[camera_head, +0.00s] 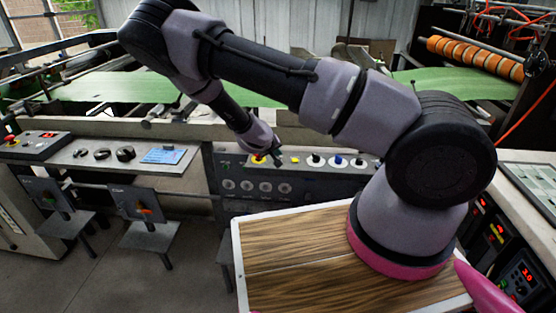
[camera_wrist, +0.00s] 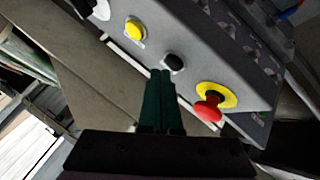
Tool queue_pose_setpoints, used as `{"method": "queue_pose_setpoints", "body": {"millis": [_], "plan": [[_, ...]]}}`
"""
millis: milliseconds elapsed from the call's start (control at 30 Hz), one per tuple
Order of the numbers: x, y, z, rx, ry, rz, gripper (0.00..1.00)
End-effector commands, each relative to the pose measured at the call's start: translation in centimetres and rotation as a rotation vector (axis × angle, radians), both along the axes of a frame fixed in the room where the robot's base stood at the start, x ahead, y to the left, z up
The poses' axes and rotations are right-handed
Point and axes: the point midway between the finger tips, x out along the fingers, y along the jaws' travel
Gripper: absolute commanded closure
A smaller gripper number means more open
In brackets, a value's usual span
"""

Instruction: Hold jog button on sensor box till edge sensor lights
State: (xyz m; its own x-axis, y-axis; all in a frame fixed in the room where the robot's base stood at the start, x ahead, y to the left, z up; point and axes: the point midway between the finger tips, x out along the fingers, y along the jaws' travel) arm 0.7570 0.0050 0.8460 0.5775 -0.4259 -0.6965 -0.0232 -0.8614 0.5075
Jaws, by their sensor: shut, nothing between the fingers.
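The grey box with a row of buttons (camera_head: 235,171) stands beyond the wooden table; its panel (camera_wrist: 190,45) fills the upper wrist view. A black button (camera_wrist: 173,62) sits between a yellow button (camera_wrist: 135,28) and a red mushroom button (camera_wrist: 208,110) on a yellow ring. My gripper (camera_wrist: 160,75) is shut and empty, its dark green fingertips just short of the black button in the picture; I cannot tell whether they touch. In the head view my gripper (camera_head: 278,155) covers that button. No jog label is readable, and I cannot identify the edge sensor's light.
A green web (camera_head: 130,88) runs across the machine behind the box. A second console (camera_head: 130,156) with black knobs and a blue label stands at left. A wood-topped table (camera_head: 295,250) lies under my arm. A roller with orange bands (camera_head: 470,57) is at upper right.

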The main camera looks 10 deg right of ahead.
Motion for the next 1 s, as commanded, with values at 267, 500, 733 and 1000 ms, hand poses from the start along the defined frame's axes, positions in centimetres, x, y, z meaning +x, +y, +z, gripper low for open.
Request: {"method": "queue_pose_setpoints", "body": {"millis": [267, 500, 733, 1000], "plan": [[0.0, 0.0, 0.5, 0.000, 0.000, 0.000, 1.00], [0.0, 0.0, 0.9, 0.001, 0.000, -0.001, 1.00], [0.0, 0.1, 2.9, 0.002, -0.001, 0.000, 1.00], [0.0, 0.0, 5.3, 0.001, 0.000, -0.001, 1.00]]}}
